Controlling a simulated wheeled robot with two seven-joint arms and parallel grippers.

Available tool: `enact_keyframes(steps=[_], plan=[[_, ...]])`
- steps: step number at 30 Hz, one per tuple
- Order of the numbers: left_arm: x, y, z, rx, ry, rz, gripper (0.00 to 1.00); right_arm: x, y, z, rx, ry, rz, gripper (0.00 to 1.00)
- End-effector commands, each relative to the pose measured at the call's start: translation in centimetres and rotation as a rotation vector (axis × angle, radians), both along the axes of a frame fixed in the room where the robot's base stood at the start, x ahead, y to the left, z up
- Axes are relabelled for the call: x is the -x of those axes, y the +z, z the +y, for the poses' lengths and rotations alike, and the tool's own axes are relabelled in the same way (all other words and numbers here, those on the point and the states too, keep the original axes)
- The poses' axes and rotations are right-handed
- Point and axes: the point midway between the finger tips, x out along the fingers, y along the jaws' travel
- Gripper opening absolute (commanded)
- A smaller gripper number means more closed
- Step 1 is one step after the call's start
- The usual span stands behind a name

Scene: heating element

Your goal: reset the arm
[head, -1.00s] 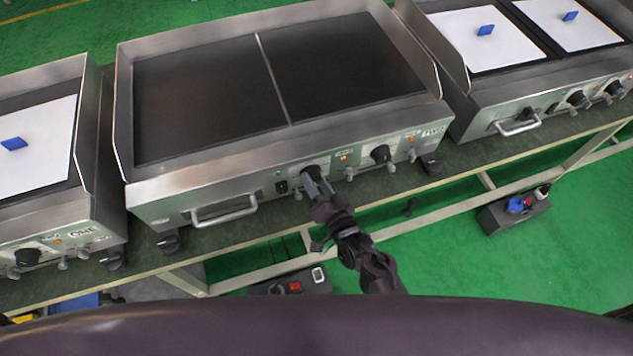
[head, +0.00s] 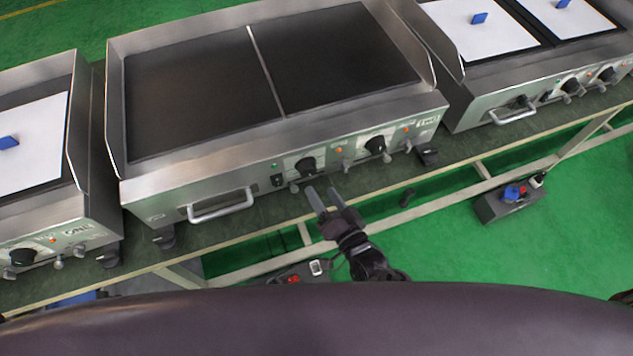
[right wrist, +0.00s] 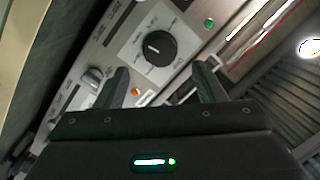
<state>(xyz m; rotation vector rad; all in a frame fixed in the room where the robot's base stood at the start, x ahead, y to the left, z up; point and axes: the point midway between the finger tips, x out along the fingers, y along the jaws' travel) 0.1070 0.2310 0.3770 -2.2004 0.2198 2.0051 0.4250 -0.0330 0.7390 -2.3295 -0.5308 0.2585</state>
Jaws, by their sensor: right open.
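My right gripper (head: 324,198) is open and empty in front of the middle griddle (head: 200,174). Its fingertips are below and a little right of the griddle's left black knob (head: 306,166), apart from it. In the right wrist view the open fingers (right wrist: 162,82) show with a black knob (right wrist: 156,48) beyond them, its white pointer line visible. An orange light and a green light show near that knob. The right black knob (head: 375,144) is further along the front panel. My left gripper is not in view.
The griddle's handle (head: 221,206) sticks out at the left of its front. Other griddles with white sheets (head: 478,30) stand on both sides on the bench. A box with a blue plug (head: 512,192) lies below at right. Green floor is open at lower right.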

Motion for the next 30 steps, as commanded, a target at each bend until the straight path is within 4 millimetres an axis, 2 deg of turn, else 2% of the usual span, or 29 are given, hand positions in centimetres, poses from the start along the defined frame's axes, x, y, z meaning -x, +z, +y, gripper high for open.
enact_keyframes(steps=[5, 23, 26, 29, 30], plan=[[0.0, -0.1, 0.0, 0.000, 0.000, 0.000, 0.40, 1.1, 0.1, -0.6, 0.000, 0.001, -0.001, 0.63], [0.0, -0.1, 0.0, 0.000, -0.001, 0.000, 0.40, 1.2, -0.3, -0.6, 0.006, 0.001, 0.006, 0.63], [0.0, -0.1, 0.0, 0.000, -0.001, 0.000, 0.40, 1.8, -2.7, -0.9, 0.057, 0.002, 0.053, 0.63], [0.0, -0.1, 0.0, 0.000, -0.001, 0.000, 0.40, 3.2, -7.7, -1.9, 0.165, 0.011, 0.154, 0.63], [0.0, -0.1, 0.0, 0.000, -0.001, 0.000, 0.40, 4.1, -10.3, -2.5, 0.223, 0.017, 0.208, 0.63]])
